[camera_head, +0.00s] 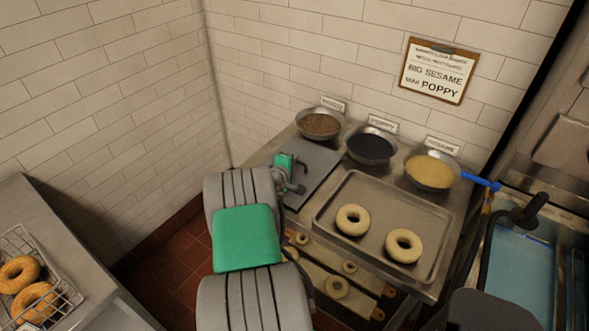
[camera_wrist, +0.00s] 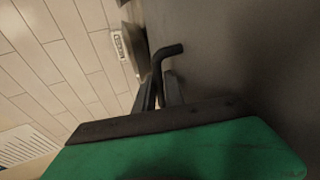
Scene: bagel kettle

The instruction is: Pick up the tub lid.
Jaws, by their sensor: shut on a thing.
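The tub lid, a flat grey sheet (camera_head: 318,158), is at the left end of the steel counter, left of the bagel tray. My gripper (camera_head: 296,182) is at its left side, with the arm reaching in from below. In the wrist view a broad grey surface (camera_wrist: 240,60) fills the right, and a dark bent handle (camera_wrist: 168,56) comes up between my fingers (camera_wrist: 162,95). My gripper is shut on this handle. Whether the lid rests on the counter or is just above it, I cannot tell.
A tray (camera_head: 325,215) with two pale bagels lies right of the lid. Bowls of brown (camera_head: 320,124), black (camera_head: 371,147) and yellow (camera_head: 431,171) toppings stand behind. Bagels lie on a shelf below. A blue basin (camera_head: 520,270) is at the right, a wire basket (camera_head: 62,288) at the left.

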